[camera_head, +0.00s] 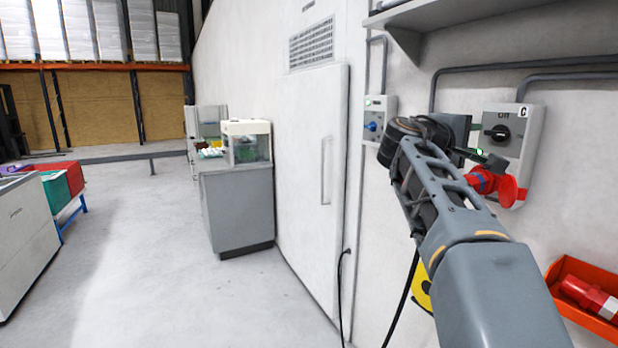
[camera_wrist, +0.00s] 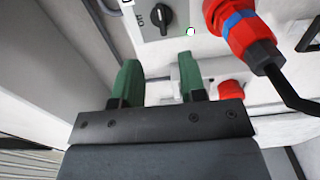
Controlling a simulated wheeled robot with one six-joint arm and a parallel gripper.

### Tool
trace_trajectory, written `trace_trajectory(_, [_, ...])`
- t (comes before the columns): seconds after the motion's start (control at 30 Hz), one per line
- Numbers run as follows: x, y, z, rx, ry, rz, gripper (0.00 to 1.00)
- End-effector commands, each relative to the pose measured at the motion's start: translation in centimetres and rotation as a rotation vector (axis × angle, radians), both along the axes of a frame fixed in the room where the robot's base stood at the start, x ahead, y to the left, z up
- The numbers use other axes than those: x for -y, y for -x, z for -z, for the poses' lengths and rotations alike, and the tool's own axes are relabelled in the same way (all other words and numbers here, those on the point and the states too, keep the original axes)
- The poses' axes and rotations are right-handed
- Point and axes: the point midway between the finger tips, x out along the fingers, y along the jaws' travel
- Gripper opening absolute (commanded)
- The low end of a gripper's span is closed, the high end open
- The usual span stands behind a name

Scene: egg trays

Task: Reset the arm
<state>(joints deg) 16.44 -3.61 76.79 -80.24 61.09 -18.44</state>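My arm reaches up from the lower right in the head view, in front of the wall. In the wrist view my gripper (camera_wrist: 160,80) has its two green fingers spread apart, with nothing between them. A red plug (camera_head: 492,183) with a blue ring sits at the bottom of this box. In the wrist view the plug (camera_wrist: 240,35) is to the right of the fingers, with a black cable.
A smaller switch box (camera_head: 376,120) with a blue knob is on the wall to the left. A shelf (camera_head: 440,12) juts out above. An orange bin (camera_head: 556,272) holding a red and white connector is at the lower right. Open floor (camera_head: 150,270) lies left.

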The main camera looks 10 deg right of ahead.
Motion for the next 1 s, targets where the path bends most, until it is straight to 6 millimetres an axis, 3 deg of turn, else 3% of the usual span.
trace_trajectory(0.13, [-1.2,-0.5,1.5,0.003,-0.096,-0.054,0.38])
trace_trajectory(0.27, [-4.7,-1.0,6.3,0.009,-0.346,-0.161,0.38])
trace_trajectory(0.43, [-12.2,0.9,14.9,0.018,-0.788,-0.252,0.38])
trace_trajectory(0.6, [-19.3,5.0,21.8,0.024,-1.168,-0.227,0.38])
trace_trajectory(0.8, [-24.7,9.5,26.4,0.031,-1.453,-0.135,0.38])
trace_trajectory(1.0, [-26.4,11.1,27.9,0.036,-1.545,-0.091,0.38])
